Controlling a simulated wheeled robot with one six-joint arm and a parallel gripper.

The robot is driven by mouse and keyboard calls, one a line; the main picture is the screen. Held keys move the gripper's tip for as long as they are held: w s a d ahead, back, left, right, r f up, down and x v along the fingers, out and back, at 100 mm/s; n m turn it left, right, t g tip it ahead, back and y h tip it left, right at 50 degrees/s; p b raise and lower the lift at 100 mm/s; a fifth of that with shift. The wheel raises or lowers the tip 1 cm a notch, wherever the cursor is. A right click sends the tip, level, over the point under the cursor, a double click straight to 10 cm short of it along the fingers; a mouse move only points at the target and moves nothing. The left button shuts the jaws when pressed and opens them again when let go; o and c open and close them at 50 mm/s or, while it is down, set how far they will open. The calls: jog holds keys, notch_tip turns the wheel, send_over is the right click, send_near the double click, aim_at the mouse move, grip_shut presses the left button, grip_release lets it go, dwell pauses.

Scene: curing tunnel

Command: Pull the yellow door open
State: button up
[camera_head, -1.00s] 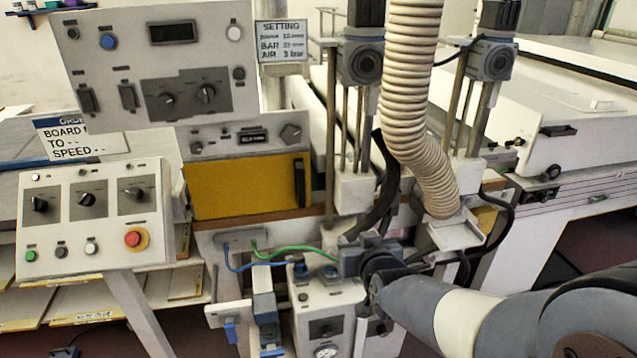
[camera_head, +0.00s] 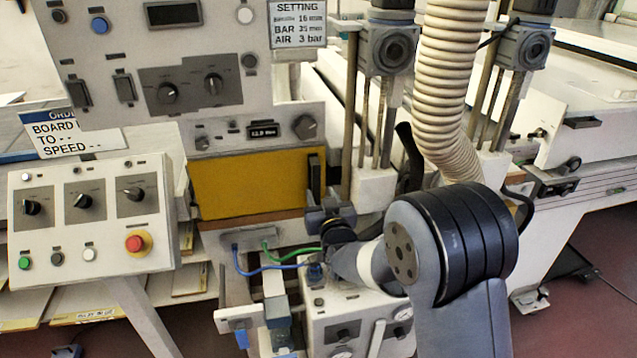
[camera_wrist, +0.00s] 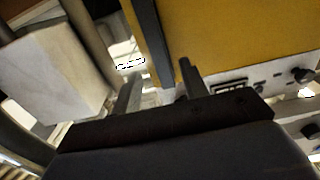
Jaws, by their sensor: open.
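The yellow door (camera_head: 245,185) is a flat panel in the middle of the machine front in the head view, and it looks shut. Its dark upright handle (camera_head: 314,178) is at the door's right edge. My gripper (camera_head: 328,208) is just below and in front of the handle. In the wrist view the yellow door (camera_wrist: 240,35) fills the upper right, and the dark handle (camera_wrist: 148,38) runs down along its edge. My gripper (camera_wrist: 160,84) is open, one finger on each side of the handle's line. I cannot tell whether either finger touches it.
A control panel (camera_head: 90,215) with a red button stands at left. A ribbed hose (camera_head: 450,90) hangs to the right of the door. Green and blue cables (camera_head: 270,262) and a white box (camera_head: 350,320) with gauges are below it.

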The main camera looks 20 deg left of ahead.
aim_at(316, 183)
jog(key=shift+p+x, duration=0.45)
jog(key=shift+x, duration=1.6)
jog(key=shift+c, duration=0.4)
grip_shut()
